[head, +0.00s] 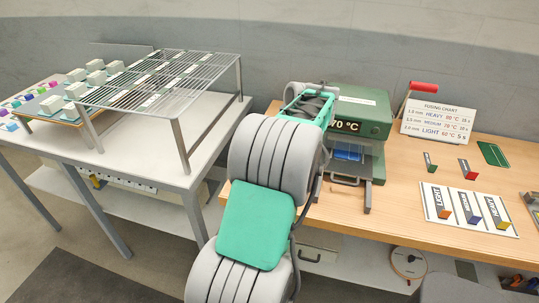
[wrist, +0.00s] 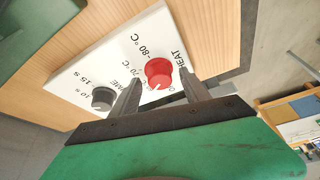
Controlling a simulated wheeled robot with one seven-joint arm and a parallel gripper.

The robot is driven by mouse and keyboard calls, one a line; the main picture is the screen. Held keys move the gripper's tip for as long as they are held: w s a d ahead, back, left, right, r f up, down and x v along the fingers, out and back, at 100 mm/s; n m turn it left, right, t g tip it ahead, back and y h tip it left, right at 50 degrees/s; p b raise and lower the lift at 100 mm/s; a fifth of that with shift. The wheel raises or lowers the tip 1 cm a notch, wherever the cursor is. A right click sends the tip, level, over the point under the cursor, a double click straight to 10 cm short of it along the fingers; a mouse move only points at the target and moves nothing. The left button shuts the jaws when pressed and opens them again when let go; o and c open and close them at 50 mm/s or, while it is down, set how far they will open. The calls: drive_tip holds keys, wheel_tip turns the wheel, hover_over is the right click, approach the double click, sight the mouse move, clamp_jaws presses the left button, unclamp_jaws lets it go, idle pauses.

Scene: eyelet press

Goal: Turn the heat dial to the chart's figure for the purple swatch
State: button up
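The red heat dial (wrist: 159,70) sits on a white panel (wrist: 72,82) in the wrist view, by the word HEAT and temperature marks including 80 °C. Its white pointer line points to the lower left; its exact mark is unclear. My gripper (wrist: 160,84) is open, a finger on either side of the dial with visible gaps. The head view hides the gripper behind my arm. The press (head: 362,108) displays 70 °C. The fusing chart (head: 438,120) lists HEAVY, MEDIUM and LIGHT with small figures. A sample board (head: 454,226) holds three labelled swatches; the middle swatch (head: 471,208) looks bluish-purple.
A grey dial (wrist: 102,98) with seconds marks sits left of the heat dial. A wire rack (head: 165,78) stands on the left table. Small coloured pieces (head: 30,97) lie at the far left.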

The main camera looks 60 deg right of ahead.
drive_tip(key=p+v, duration=0.1)
drive_tip(key=v, duration=0.6)
drive_tip(key=shift+s+r, duration=0.2)
drive_tip(key=shift+r, duration=0.15)
